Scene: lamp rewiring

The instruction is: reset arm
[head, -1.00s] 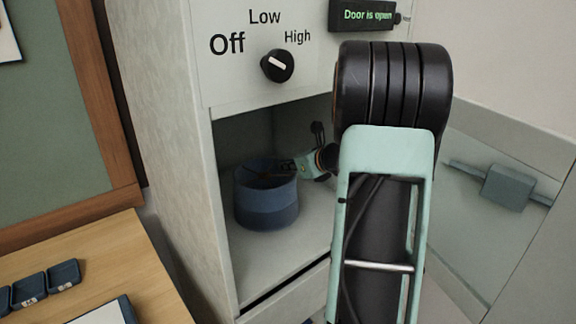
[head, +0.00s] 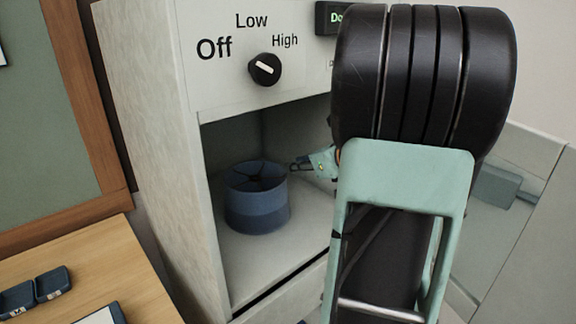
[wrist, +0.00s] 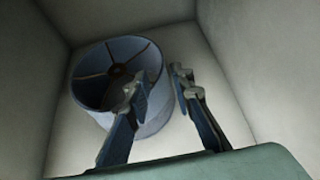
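My gripper (head: 298,164) is inside the cabinet compartment in the head view, just right of the blue lampshade (head: 257,205). It looks clear of the shade there. The shade stands upright on the compartment floor, its open top with spokes facing up. In the wrist view the two fingers (wrist: 156,78) are spread apart with nothing gripped. The left finger overlaps the lampshade (wrist: 90,88) in the picture, and the right finger is beside it. My arm's large black joint and pale green link hide the right part of the compartment in the head view.
The cabinet (head: 150,130) has a knob (head: 265,69) marked Off, Low and High, and a partly hidden display (head: 333,18). The compartment walls close in around my gripper. A wooden desk (head: 125,260) with small dark trays (head: 50,284) is at left. A panel with a grey block (head: 496,187) stands at right.

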